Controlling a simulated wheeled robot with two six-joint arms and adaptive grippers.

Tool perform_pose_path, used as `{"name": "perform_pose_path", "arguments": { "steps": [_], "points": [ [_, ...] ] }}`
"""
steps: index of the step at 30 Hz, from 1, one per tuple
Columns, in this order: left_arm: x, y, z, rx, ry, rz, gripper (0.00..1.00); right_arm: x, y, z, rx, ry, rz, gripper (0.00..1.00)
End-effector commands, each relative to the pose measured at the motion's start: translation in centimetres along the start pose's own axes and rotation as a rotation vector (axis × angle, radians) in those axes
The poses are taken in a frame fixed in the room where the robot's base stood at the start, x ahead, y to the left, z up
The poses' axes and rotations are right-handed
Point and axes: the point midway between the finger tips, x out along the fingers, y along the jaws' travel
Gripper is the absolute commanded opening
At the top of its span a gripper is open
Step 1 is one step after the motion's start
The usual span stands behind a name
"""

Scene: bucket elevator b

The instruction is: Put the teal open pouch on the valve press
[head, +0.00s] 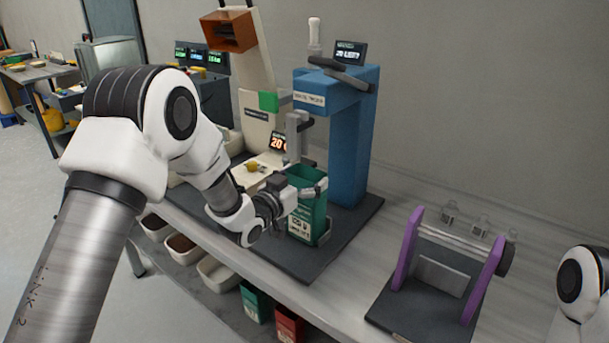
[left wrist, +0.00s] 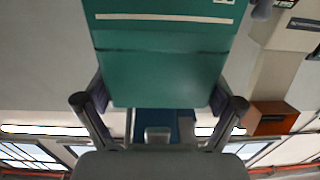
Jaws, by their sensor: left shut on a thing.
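The teal open pouch (head: 307,220) is upright, with its open top up and a pale label low on its front. My left gripper (head: 304,190) is shut on its upper part, one finger on each side. The pouch also fills the upper middle of the left wrist view (left wrist: 165,65), between the fingers (left wrist: 160,108). The valve press (head: 350,140) is a blue frame on a dark base plate. The pouch is in front of its column, over or on the base plate; I cannot tell whether its bottom touches. My right gripper is out of view.
A cream machine (head: 262,130) with an orange hopper (head: 230,31) stands left of the press. A purple-sided rack (head: 405,250) stands to the right. Bins (head: 218,272) and other pouches, green (head: 256,302) and red (head: 289,325), sit below the bench edge.

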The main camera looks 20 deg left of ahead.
Motion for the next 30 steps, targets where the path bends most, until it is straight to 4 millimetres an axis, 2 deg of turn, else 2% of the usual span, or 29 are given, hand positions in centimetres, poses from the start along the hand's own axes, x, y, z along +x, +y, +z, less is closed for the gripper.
{"name": "perform_pose_path", "arguments": {
  "steps": [9, 10, 11, 19, 22, 26, 30],
  "points": [
    [0.0, 0.0, 0.4, 0.001, 0.002, -0.001, 0.73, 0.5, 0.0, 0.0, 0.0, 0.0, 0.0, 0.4],
    [0.0, 0.0, 0.4, 0.001, 0.002, -0.001, 0.96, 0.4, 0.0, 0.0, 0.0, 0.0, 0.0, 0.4],
    [0.0, -0.1, 0.3, 0.001, 0.002, -0.001, 1.0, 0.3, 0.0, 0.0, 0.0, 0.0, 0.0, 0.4],
    [0.0, -0.1, 0.3, 0.001, 0.001, -0.001, 1.0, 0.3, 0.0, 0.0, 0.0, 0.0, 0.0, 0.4],
    [0.0, -0.1, -0.3, 0.001, 0.002, -0.001, 1.0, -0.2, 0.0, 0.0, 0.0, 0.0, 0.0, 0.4],
    [-1.9, -0.2, 0.1, -0.002, 0.0, -0.004, 1.0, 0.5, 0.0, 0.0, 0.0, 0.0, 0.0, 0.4],
    [-5.5, -0.2, 0.2, -0.005, -0.001, -0.004, 1.0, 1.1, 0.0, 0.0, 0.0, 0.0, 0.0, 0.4]
  ]
}}
